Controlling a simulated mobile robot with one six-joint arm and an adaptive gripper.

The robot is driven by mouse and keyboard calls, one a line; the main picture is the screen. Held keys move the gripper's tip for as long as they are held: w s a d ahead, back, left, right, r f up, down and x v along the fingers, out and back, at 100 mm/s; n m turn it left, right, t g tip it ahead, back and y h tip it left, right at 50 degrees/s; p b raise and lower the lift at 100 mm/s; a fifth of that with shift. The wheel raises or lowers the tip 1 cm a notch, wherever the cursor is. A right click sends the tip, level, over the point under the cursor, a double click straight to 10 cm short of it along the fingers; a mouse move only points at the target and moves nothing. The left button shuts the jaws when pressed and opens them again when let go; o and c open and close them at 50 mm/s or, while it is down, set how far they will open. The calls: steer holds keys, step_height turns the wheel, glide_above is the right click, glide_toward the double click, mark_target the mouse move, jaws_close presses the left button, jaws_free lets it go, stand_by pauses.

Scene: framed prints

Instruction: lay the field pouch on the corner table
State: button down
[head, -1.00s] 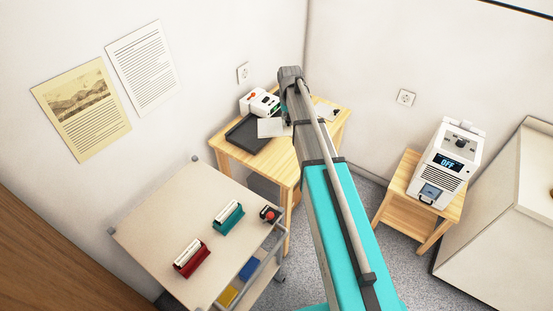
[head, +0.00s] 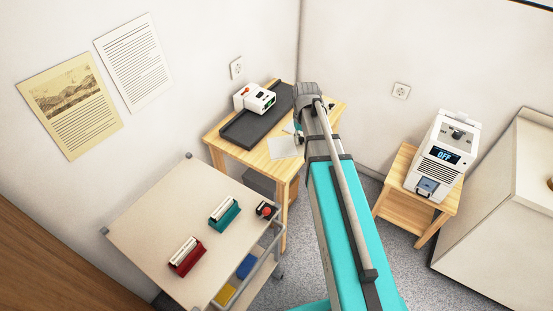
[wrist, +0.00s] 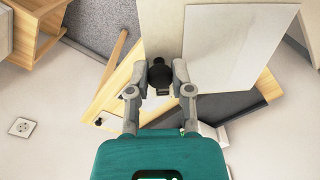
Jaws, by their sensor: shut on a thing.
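A flat, pale sheet-like piece, which I take to be the field pouch (head: 284,148), shows beside my gripper (wrist: 158,88), over the front part of the corner table (head: 228,151). In the wrist view the pale piece (wrist: 228,50) lies right of the fingers and overlaps the table edge. My gripper is shut, with a small black part between its fingertips; how this joins the pale piece is unclear. I cannot tell whether the pouch touches the table. My arm hides the table's right part in the head view.
A dark tray (head: 243,129) and a white device (head: 255,98) occupy the table's back and left. A trolley (head: 160,225) with red and teal holders stands in front. A low stand (head: 408,197) with a white machine (head: 440,158) is at right.

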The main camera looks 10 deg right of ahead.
steer(key=s, duration=0.1)
steer(key=s+d, duration=0.1)
steer(key=s, duration=0.3)
steer(key=shift+d+f, duration=0.15)
steer(key=shift+f, duration=0.25)
steer(key=w+a+f+b, duration=0.1)
steer(key=w+f+b, duration=0.2)
steer(key=w, duration=0.1)
steer(key=w+a+f+b, duration=0.1)
steer(key=w+f+b, duration=0.2)
steer(key=w, duration=0.1)
steer(key=w+a+f+b, duration=0.1)
steer(key=w+f+b, duration=0.2)
steer(key=w, duration=0.1)
steer(key=shift+w, duration=0.4)
steer(key=shift+f+b, duration=0.1)
steer(key=shift+b, duration=0.25)
